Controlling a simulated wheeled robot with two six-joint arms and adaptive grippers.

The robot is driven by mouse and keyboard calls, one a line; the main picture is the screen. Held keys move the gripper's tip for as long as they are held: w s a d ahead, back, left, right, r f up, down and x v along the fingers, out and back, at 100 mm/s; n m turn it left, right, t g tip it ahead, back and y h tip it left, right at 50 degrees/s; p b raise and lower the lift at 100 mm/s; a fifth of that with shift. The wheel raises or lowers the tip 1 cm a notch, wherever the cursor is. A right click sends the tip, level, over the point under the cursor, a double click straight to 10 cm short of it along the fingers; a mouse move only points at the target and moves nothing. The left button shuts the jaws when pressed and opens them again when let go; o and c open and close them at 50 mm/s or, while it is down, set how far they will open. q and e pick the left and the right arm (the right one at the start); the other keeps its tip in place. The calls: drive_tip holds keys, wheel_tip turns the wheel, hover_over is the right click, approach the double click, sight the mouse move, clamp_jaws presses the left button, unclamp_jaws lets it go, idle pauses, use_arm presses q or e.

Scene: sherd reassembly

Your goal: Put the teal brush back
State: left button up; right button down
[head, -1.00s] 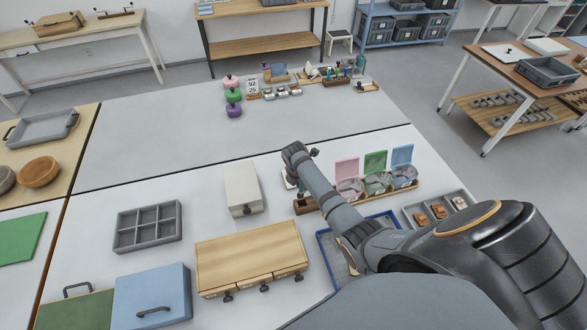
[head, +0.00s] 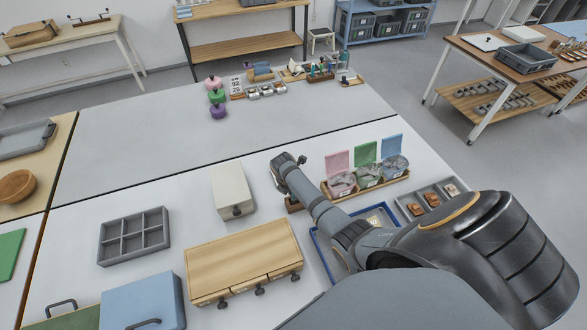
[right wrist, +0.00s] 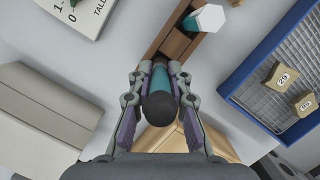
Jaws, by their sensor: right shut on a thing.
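The teal brush (right wrist: 160,77) shows in the right wrist view, its dark rounded end towards the camera. My right gripper (right wrist: 157,72) is shut on it, one finger on each side. A brown wooden rack with compartments (right wrist: 176,44) lies just beyond the brush. I cannot tell whether the brush's far end is inside a slot or above it. In the head view the end of the wooden rack (head: 293,205) shows beside my right forearm, which hides the brush and most of the gripper. My left gripper is not in view.
A white hexagonal-topped thing (right wrist: 206,18) stands at the rack. A blue-rimmed mesh tray (right wrist: 262,50) with labelled sherds is to the right. A white box (right wrist: 45,110) is to the left. Lidded pink, green and blue bins (head: 367,170) stand behind my arm. The far table is mostly clear.

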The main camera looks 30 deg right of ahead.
drive_tip(key=shift+f, duration=0.6)
drive_tip(key=shift+f+b, duration=0.6)
drive_tip(key=c, duration=1.2)
unclamp_jaws()
drive_tip(key=shift+r, duration=0.1)
drive_tip(key=v, duration=1.2)
